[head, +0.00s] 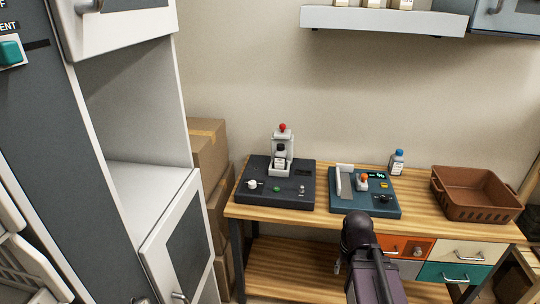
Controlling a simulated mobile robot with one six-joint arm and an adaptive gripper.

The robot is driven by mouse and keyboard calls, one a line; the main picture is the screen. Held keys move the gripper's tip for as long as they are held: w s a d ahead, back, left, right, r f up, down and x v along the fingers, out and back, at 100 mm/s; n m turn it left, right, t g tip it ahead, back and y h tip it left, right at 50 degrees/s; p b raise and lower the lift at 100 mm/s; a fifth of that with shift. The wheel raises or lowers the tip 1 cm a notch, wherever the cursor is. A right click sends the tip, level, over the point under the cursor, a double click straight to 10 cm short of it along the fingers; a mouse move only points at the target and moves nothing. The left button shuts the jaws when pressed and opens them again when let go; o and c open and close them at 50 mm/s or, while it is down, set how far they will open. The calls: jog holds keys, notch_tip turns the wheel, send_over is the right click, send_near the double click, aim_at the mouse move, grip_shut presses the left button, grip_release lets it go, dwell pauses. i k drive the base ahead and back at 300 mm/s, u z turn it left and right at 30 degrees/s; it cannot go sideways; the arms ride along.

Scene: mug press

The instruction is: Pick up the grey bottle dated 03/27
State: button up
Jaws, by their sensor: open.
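A small bottle with a blue cap and a pale label (397,162) stands upright at the back of the wooden bench, behind the teal device. Another small bottle with a dark cap and a white label (280,158) stands in the press on the dark base. Several pale items with labels (403,4) stand on the wall shelf, their tops cut off by the frame. No date can be read on any label, so I cannot tell which is dated 03/27. My dark arm rises at the bottom, in front of the bench; its gripper cannot be made out.
The dark press base (304,170) and teal device (337,205) sit on the wooden bench (415,228). A brown basket (480,207) stands at the right end. Drawers (468,252) lie below. Cardboard boxes (207,150) and a tall open cabinet (150,190) are at left.

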aim_at(280, 154)
jog(key=u, duration=0.15)
jog(key=i, duration=1.05)
jog(key=z, duration=0.2)
